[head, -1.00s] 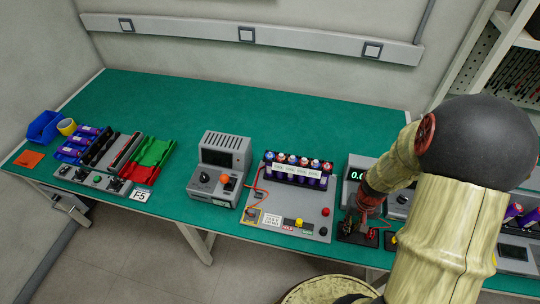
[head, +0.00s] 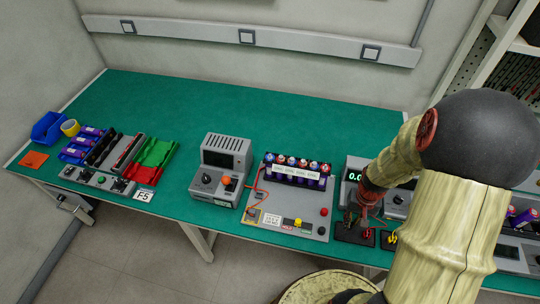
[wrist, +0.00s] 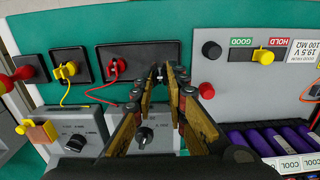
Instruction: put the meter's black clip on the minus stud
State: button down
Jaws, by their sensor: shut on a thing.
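My gripper (wrist: 166,78) is shut on a small dark piece with a light metal tip, which looks like the meter's black clip; the fingers hide most of it. The gripper is over or just beside the black clip rest (wrist: 140,53), where the meter's red clip (wrist: 117,68) sits. The black minus stud (wrist: 211,50) stands on the grey board to the right of the gripper, apart from it. The meter (wrist: 150,112), with its dial, is under the fingers in the wrist view. Its green display (head: 353,176) shows in the head view, partly behind my arm.
Another rest with a yellow clip (wrist: 67,70) lies left of the gripper in the wrist view. A grey instrument (head: 221,165) stands left of the board.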

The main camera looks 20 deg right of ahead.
dwell(0.3)
jog(key=shift+w+a+r+p, duration=2.1)
jog(key=shift+w+a, duration=1.2)
jog(key=shift+w, duration=1.9)
jog(key=shift+w+a+r+p, duration=1.7)
jog(key=shift+w+a+r, duration=1.25)
jog(key=shift+w, duration=2.25)
jog(key=shift+w+a+r+p, duration=1.9)
jog(key=shift+w+a, duration=1.8)
jog(key=shift+w, duration=1.5)
jog(key=shift+f, duration=0.15)
jog(key=shift+f+b, duration=0.75)
jog(key=shift+f, duration=0.7)
jog(key=shift+f, duration=0.3)
